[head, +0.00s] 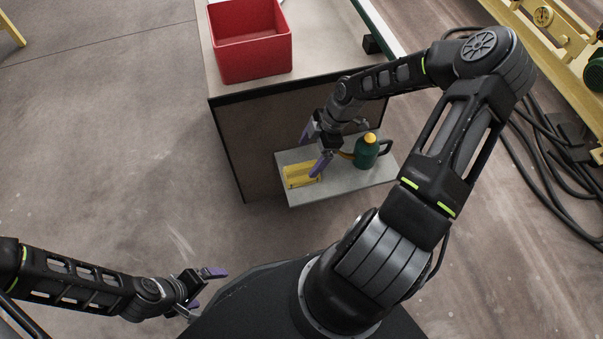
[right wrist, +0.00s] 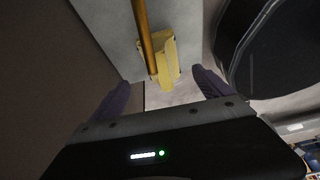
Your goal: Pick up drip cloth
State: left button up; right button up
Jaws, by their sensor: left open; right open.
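The yellow drip cloth (head: 301,175) lies folded on the left end of a low grey shelf. In the right wrist view the yellow cloth (right wrist: 167,62) shows beyond my fingertips, partly crossed by a brass-coloured spout. My right gripper (head: 313,150) is open and empty, above and beside the cloth. In the right wrist view its purple fingers (right wrist: 163,88) are spread apart with nothing between them. My left gripper (head: 208,288) is open and empty at the lower left, over the floor, far from the cloth.
A green oil can (head: 367,152) with a yellow top stands on the shelf (head: 345,190), right of the cloth, its spout towards my right gripper. A red bin (head: 250,60) stands on the cabinet above. Cables (head: 540,170) lie on the right. Floor at the left is clear.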

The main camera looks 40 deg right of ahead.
aim_at(304, 166)
jog(key=shift+x, duration=0.95)
jog(key=b+x, duration=0.1)
jog(key=x, duration=0.1)
jog(key=b+x, duration=0.2)
jog(key=shift+s+a+f, duration=0.15)
jog(key=shift+a+f, duration=0.1)
jog(key=shift+f, duration=0.05)
jog(key=shift+a+f, duration=0.1)
jog(key=shift+f, duration=0.2)
jog(key=shift+c, duration=0.3)
jog(key=c, duration=1.6)
jog(key=shift+o, duration=0.2)
notch_tip(304, 166, up, 10)
jog(key=p, duration=0.4)
jog(key=shift+r, duration=0.1)
